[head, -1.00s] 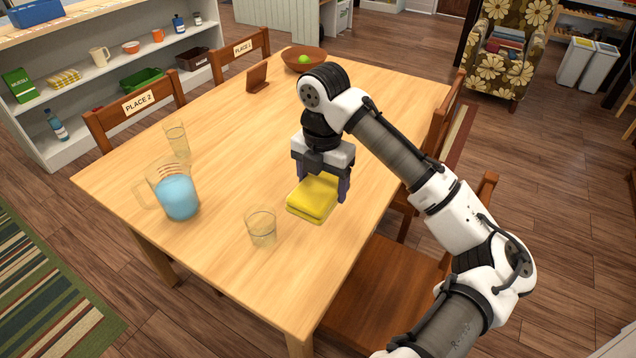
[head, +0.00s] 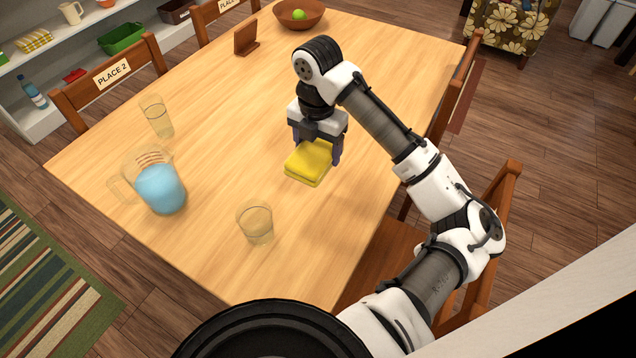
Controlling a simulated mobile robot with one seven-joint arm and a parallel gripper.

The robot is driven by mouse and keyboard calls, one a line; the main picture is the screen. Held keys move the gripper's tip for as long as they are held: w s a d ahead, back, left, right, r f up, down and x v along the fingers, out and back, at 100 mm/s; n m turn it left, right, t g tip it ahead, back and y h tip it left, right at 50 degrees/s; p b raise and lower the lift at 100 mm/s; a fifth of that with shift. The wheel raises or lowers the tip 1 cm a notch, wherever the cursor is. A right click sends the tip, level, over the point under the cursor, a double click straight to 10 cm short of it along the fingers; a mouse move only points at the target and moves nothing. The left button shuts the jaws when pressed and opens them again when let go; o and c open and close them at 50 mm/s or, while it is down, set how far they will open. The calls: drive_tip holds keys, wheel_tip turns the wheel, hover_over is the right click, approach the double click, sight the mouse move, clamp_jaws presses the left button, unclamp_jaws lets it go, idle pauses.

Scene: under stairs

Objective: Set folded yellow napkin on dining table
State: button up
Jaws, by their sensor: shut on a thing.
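The folded yellow napkin (head: 308,163) is a small square stack, low over the near right part of the wooden dining table (head: 225,120). My gripper (head: 316,154) points down and is shut on the napkin, with its dark fingers at the napkin's far edge and sides. I cannot tell whether the napkin's underside touches the tabletop or hangs just above it.
An empty glass (head: 256,224) stands left of and nearer than the napkin. A pitcher of blue liquid (head: 160,188) and another glass (head: 157,117) are at the left. A bowl (head: 299,14) and a small brown stand (head: 246,38) are at the back. The table's middle is clear.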

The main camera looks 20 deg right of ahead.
sight(318, 195)
wheel_tip(318, 195, down, 14)
drive_tip(key=shift+r+p, duration=0.2)
drive_tip(key=shift+p, duration=1.05)
drive_tip(key=shift+f, duration=0.25)
drive_tip(key=shift+f, duration=0.1)
drive_tip(key=shift+f, duration=0.15)
drive_tip(key=o, duration=1.4)
drive_tip(key=shift+c, duration=0.2)
